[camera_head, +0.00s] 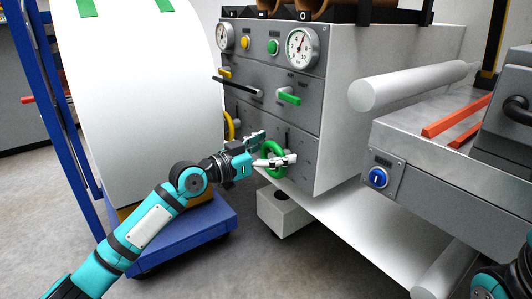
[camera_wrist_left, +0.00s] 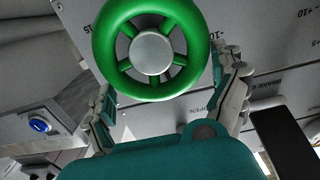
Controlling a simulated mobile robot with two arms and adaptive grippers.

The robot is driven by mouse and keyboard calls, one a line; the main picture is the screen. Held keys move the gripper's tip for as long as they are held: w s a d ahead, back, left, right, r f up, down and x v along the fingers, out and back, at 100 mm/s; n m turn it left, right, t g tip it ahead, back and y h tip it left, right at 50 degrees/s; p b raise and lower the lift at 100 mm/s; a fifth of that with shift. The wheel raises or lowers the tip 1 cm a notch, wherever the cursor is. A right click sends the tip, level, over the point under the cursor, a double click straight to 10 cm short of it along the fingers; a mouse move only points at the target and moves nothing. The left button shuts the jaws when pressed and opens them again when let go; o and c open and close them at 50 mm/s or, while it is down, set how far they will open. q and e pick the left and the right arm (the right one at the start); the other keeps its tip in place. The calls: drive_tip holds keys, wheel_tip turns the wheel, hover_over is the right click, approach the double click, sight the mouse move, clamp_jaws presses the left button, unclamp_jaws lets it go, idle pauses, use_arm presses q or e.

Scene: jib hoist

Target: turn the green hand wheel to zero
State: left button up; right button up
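The green hand wheel (camera_head: 275,174) is on the lower part of the grey machine panel in the head view, partly hidden by my left gripper (camera_head: 270,150). In the left wrist view the wheel (camera_wrist_left: 150,53) is large, with several spokes and a silver hub. The marks "-10", "+10" and a "15" show on the panel around it. My left gripper is open, with one finger to each side of the wheel's lower part. The right finger is close to the rim; I cannot tell whether it touches. The left finger is apart from the rim. My right gripper is out of view.
A big white roll (camera_head: 140,95) on a blue cart (camera_head: 190,239) stands left. A blue knob (camera_head: 378,178) sits on the machine at right.

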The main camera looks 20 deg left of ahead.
use_arm(q)
drive_tip(key=v, duration=1.1)
drive_tip(key=shift+s+a, duration=0.25)
drive_tip(key=shift+s, duration=0.1)
